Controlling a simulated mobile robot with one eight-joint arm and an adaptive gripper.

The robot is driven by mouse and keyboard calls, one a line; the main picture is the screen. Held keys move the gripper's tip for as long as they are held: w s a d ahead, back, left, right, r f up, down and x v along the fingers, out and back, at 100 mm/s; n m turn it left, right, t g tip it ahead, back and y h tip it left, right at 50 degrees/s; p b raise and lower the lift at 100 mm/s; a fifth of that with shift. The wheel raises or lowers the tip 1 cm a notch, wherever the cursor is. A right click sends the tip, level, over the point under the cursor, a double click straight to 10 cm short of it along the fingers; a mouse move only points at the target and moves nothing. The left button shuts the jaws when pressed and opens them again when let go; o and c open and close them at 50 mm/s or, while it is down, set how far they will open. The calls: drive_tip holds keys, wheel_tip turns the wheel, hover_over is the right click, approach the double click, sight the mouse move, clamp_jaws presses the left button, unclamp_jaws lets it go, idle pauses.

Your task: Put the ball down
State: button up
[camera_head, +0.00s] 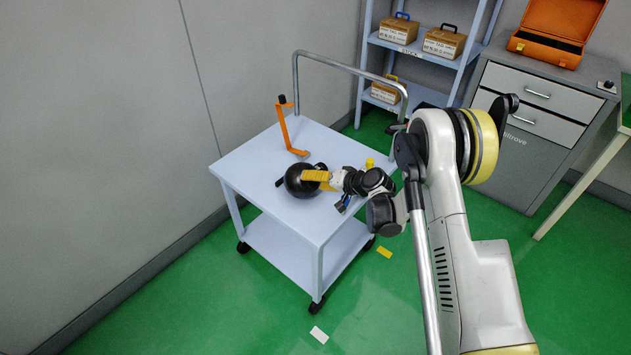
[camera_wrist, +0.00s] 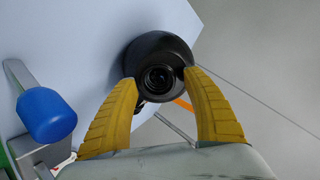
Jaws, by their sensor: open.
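A black ball (camera_head: 297,181) is at the top of the light-blue cart (camera_head: 245,165), toward its front middle, and looks to rest on it. In the wrist view the ball (camera_wrist: 158,48) shows a round, lens-like dark ring facing me. My gripper (camera_head: 312,179) reaches in from the right with its yellow fingers at the ball. In the wrist view my gripper (camera_wrist: 160,77) is open, one fingertip on each side of the ball's near part. I cannot tell whether the fingertips touch it. The ball's underside is hidden.
An orange bent stand (camera_head: 284,128) is behind the ball on the cart. A blue-capped tool (camera_wrist: 46,115) lies left in the wrist view. The cart's metal handle rail (camera_head: 345,68) rises at the back. The cart's left end is clear. Shelves (camera_head: 415,48) and drawers (camera_head: 540,110) stand behind.

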drive_tip(key=p+v, duration=0.3)
drive_tip(key=v, duration=0.9)
drive_tip(key=shift+d+r+p, duration=0.1)
drive_tip(key=shift+r+p, duration=0.1)
drive_tip(key=shift+p, duration=0.2)
drive_tip(key=s+d+r+h, duration=0.25)
drive_tip(key=s+r, duration=0.25)
drive_tip(key=r, duration=0.5)
drive_tip(key=s+d+r+h, duration=0.25)
drive_tip(key=s+r, duration=0.25)
drive_tip(key=r, duration=0.5)
drive_tip(key=s+d+r+h, duration=0.2)
drive_tip(key=s+d, duration=0.2)
drive_tip(key=s, duration=0.6)
drive_tip(key=s+d+r+h, duration=0.2)
drive_tip(key=s+d, duration=0.2)
drive_tip(key=s, duration=0.7)
drive_tip(key=shift+r+n, duration=0.25)
drive_tip(key=shift+n, duration=0.05)
drive_tip(key=shift+d, duration=0.1)
